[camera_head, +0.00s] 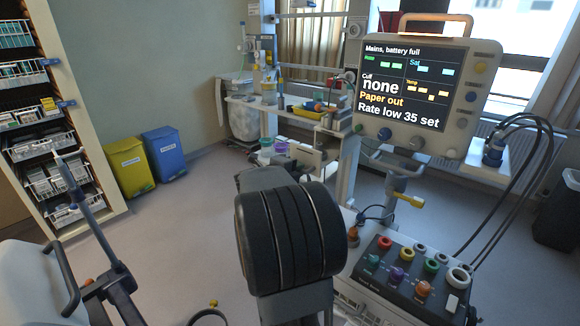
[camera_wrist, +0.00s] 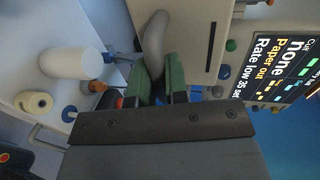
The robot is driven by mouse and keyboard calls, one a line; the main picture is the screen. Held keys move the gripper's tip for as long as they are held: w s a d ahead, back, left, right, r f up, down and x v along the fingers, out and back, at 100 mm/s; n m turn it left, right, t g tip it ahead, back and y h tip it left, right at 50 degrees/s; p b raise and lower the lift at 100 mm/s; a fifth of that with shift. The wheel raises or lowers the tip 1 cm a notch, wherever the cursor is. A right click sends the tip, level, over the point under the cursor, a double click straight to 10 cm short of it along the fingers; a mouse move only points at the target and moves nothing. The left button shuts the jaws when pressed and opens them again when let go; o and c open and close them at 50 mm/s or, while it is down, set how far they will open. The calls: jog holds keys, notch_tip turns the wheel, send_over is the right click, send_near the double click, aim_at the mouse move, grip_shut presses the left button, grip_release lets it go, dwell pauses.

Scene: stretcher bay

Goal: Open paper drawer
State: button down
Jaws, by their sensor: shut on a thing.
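In the wrist view my gripper (camera_wrist: 157,80) has its two green fingers on either side of a grey curved handle (camera_wrist: 154,42), and it is shut on it. The handle stands at the edge of a pale housing (camera_wrist: 182,28) with a dark narrow slot; I take this for the paper drawer's front. How far the drawer is out cannot be told. The monitor (camera_wrist: 286,68) shows sideways at the right. In the head view the monitor (camera_head: 414,82) reads "Paper out". My dark arm hides the gripper and drawer there.
A white roll (camera_wrist: 72,62) and a cream roll (camera_wrist: 35,103) lie left of my gripper. In the head view, a module with coloured sockets (camera_head: 415,275) and black cables (camera_head: 535,160) are at right. Yellow (camera_head: 129,166) and blue (camera_head: 165,153) bins stand left, with open floor before them.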

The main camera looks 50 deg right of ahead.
jog(key=c, duration=1.1)
grip_release()
jog(key=shift+c, duration=0.2)
jog(key=b+v, duration=0.1)
jog(key=v, duration=1.2)
jog(key=shift+a, duration=0.4)
jog(key=shift+r, duration=0.15)
